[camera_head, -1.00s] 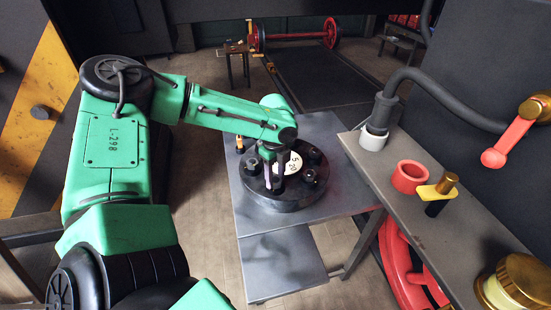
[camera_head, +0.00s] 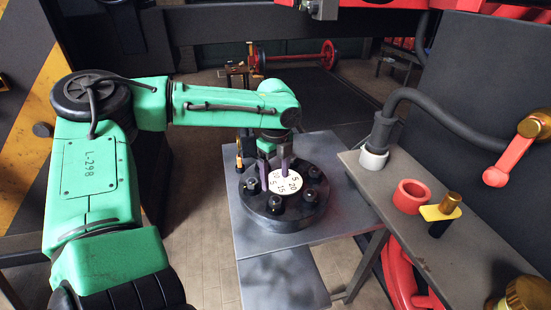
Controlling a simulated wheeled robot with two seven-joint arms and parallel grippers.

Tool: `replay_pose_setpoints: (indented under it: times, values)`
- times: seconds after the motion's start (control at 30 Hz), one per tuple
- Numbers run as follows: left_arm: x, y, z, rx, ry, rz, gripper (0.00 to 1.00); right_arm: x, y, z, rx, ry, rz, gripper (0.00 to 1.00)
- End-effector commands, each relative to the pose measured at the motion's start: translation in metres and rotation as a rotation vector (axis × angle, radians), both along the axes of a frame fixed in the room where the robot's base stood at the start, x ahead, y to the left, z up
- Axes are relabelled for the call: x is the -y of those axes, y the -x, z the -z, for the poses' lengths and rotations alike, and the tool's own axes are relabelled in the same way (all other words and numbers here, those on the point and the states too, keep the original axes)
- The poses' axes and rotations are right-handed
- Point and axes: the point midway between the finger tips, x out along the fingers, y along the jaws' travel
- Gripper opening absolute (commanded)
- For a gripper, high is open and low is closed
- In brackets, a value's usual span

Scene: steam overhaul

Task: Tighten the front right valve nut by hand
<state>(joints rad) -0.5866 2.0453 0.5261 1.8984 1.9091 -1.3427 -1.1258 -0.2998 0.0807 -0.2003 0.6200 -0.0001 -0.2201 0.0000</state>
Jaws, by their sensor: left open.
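The dark round valve cover (camera_head: 284,218) lies on a grey stand, with several black nuts around its rim. A white dial (camera_head: 286,184) with numbers sits at its middle. The front right nut (camera_head: 309,196) stands on the cover's near right side, with nothing gripping it. Another nut (camera_head: 275,204) stands at the near edge. My left gripper (camera_head: 275,176) points down over the far left part of the cover, its two purple-grey fingers apart at the dial's left and far side. No nut shows held between them. My right gripper is out of view.
The grey stand (camera_head: 250,260) has free room in front of the cover. A small orange-and-black tool (camera_head: 239,153) stands at its left edge. On the right shelf (camera_head: 425,252) are a red ring (camera_head: 410,196) and a brass-topped yellow piece (camera_head: 441,212). A hose (camera_head: 435,80) arches above.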

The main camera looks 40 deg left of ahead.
Motion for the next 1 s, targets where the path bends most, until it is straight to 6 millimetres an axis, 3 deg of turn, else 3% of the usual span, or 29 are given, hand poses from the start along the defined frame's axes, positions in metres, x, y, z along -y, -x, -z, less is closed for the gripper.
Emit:
replay_pose_setpoints:
  times: [0.1,0.3,0.87,0.93,1.0]
  values:
    - [0.0,-0.001,-0.034,0.006,-0.001,0.001,0.75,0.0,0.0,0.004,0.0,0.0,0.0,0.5]
    - [0.0,0.0,-0.064,0.002,-0.001,0.001,0.75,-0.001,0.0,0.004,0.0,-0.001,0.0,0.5]
    - [-0.001,0.0,-0.067,0.002,0.0,-0.001,0.75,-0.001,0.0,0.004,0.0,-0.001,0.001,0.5]
    - [-0.009,-0.004,-0.065,0.022,0.008,-0.037,0.75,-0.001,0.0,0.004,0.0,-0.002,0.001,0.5]
    - [-0.036,-0.013,-0.058,0.078,0.031,-0.141,0.75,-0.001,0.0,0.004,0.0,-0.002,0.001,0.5]
